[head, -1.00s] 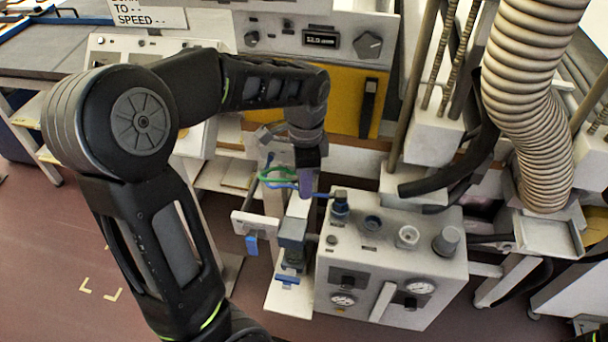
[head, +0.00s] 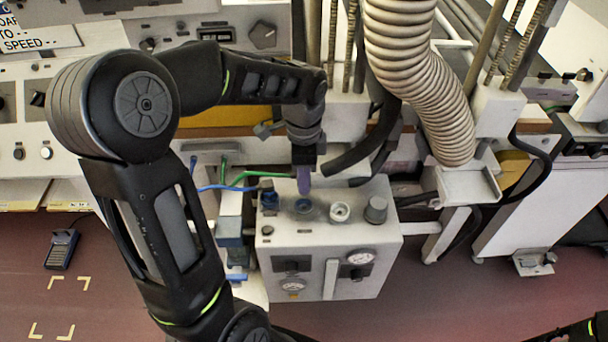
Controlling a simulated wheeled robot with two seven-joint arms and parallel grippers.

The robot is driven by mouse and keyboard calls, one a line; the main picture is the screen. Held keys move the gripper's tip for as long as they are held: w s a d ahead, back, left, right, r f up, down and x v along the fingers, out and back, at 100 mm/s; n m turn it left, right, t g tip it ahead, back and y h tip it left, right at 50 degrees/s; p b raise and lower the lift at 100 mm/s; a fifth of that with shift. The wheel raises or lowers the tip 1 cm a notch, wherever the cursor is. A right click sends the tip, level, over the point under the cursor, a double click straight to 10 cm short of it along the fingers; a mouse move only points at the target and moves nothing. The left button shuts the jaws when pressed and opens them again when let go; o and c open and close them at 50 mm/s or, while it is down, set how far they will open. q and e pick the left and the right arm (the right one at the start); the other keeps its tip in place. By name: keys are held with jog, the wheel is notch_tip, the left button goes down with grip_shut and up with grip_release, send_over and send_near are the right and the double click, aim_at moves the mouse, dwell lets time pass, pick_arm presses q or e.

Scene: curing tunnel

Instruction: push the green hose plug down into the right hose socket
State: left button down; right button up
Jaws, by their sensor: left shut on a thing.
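My left gripper (head: 304,182), with purple fingertips, points down just above the grey box's top. It is shut on the green hose plug, which is mostly hidden by the fingers. The green hose (head: 252,175) runs from the left to the fingers. The right hose socket (head: 304,206), a dark round opening with a bluish ring, lies just below and in front of the fingertips. The plug looks apart from the socket, but the exact gap is hard to tell. To its left a blue plug (head: 270,199) with a blue hose sits in the other socket. My right gripper is not in view.
On the grey box (head: 385,240), a white round fitting (head: 340,211) and a grey knob (head: 376,207) stand right of the socket. A thick corrugated duct (head: 425,90) and black hoses hang behind, to the right.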

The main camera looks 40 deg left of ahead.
pick_arm(q)
jog(key=shift+f+b, duration=2.6)
jog(key=shift+f, duration=0.85)
jog(key=shift+f, duration=0.3)
jog(key=c, duration=1)
grip_release()
jog(key=shift+r, duration=0.15)
notch_tip(320, 180, up, 8)
jog(key=shift+f, duration=0.2)
